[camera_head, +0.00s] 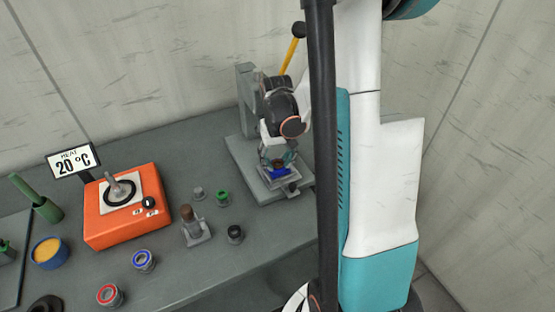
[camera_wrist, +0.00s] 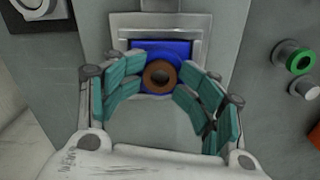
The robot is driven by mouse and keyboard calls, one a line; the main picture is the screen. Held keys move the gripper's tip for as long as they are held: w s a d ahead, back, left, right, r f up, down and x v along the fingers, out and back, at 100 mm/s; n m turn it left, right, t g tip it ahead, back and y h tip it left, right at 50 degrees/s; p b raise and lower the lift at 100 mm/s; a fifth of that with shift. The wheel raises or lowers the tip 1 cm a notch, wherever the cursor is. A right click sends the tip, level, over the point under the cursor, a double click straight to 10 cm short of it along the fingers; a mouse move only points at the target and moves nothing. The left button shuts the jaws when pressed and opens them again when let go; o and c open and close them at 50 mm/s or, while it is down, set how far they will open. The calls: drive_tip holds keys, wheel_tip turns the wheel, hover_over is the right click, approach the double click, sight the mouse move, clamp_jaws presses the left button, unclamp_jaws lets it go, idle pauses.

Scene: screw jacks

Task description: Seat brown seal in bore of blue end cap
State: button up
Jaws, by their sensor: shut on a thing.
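The blue end cap (camera_wrist: 151,48) sits in a grey holder (camera_wrist: 122,39) on the base of a press, and it also shows in the head view (camera_head: 282,173). The brown seal (camera_wrist: 160,87) is a ring with a dark hole. In the wrist view it lies in front of the cap's middle. My gripper (camera_wrist: 161,77) has its teal fingers on both sides of the seal and is shut on it. In the head view my gripper (camera_head: 279,158) is right over the cap. I cannot tell whether the seal touches the bore, which it hides.
The grey press (camera_head: 246,95) with a yellow lever (camera_head: 291,55) stands close behind my gripper. An orange heater (camera_head: 123,218) is to the left. A green-topped part (camera_head: 222,198), a dark-topped part (camera_head: 235,234) and a brown-topped tool (camera_head: 189,222) stand on the grey bench (camera_head: 180,278).

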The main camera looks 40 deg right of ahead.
sight(277, 163)
drive_tip(key=shift+r+p, duration=0.6)
wheel_tip(277, 163, up, 12)
drive_tip(key=p, duration=0.3)
drive_tip(key=shift+w, duration=0.15)
